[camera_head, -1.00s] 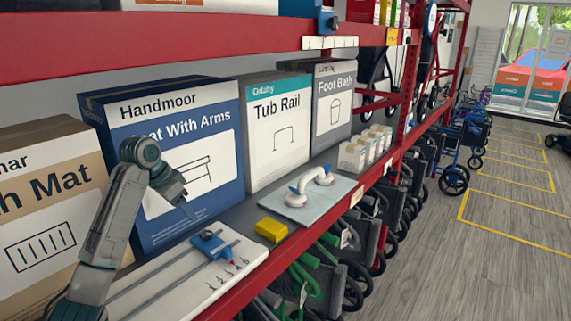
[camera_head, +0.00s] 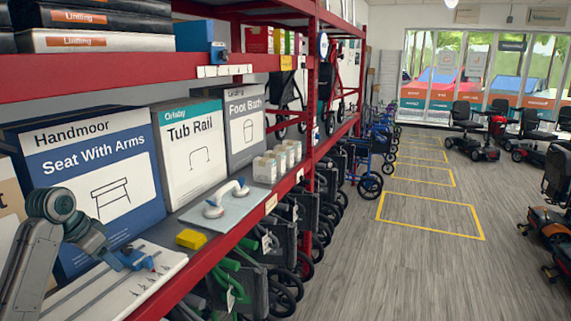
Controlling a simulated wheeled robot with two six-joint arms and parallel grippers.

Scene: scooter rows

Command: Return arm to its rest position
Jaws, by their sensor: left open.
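My left arm comes in from the lower left. Its left gripper (camera_head: 117,263) hangs over the white board on the shelf, just left of a small blue block (camera_head: 136,259). The fingers are open and small in view; I cannot tell whether they touch the block. The white board (camera_head: 110,293) has dark rails and small marks along its front. My right gripper is not in view.
Boxes reading Seat With Arms (camera_head: 92,190), Tub Rail (camera_head: 190,150) and Foot Bath (camera_head: 245,125) stand behind. A yellow block (camera_head: 191,239) and a grey plate with a white handle (camera_head: 222,208) lie further along.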

